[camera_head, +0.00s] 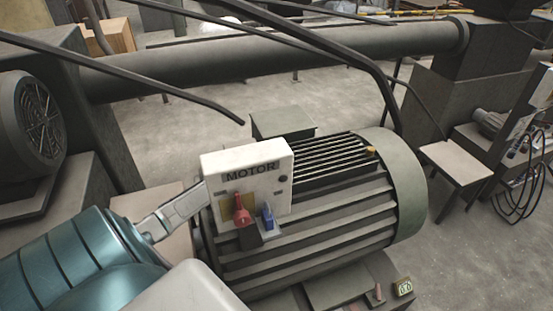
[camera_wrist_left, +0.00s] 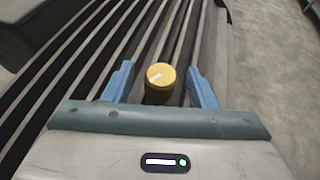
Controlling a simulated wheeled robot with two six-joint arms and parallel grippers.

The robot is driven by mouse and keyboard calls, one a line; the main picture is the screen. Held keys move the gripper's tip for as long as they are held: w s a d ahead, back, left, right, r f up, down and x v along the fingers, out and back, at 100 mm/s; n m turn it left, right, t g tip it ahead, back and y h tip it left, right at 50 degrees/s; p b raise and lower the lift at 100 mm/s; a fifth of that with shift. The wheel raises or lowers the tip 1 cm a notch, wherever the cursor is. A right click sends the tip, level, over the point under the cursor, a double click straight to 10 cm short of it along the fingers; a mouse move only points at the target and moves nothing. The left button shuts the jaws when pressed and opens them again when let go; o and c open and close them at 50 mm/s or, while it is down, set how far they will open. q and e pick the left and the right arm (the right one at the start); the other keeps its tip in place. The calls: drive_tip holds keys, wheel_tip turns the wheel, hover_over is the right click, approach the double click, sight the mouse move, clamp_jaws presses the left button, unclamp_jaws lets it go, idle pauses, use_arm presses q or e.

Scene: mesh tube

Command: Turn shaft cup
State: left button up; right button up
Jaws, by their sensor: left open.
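A yellow round cup (camera_wrist_left: 160,77) with a short white mark on top shows in the left wrist view, beside the dark ribs of the motor. A small yellow piece (camera_head: 371,151), which looks like the same cup, stands on top of the motor (camera_head: 320,235) in the head view. My left gripper (camera_wrist_left: 161,69) is open, with its blue fingers apart on either side of the cup in the picture. I cannot tell how near the fingers are to it, and I see no contact. My left fingertips cannot be made out in the head view. My right gripper is not in view.
A white box labelled MOTOR (camera_head: 250,170) with red and blue parts stands on the motor's near side. A thick horizontal pipe (camera_head: 270,65) and thin dark bars run behind and above. A small table (camera_head: 456,162) stands at right. Floor (camera_head: 440,250) is open there.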

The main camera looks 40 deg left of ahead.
use_arm(q)
drive_tip(key=shift+w+d+f, duration=0.15)
drive_tip(key=shift+w+f, duration=0.05)
drive_tip(key=shift+w, duration=0.25)
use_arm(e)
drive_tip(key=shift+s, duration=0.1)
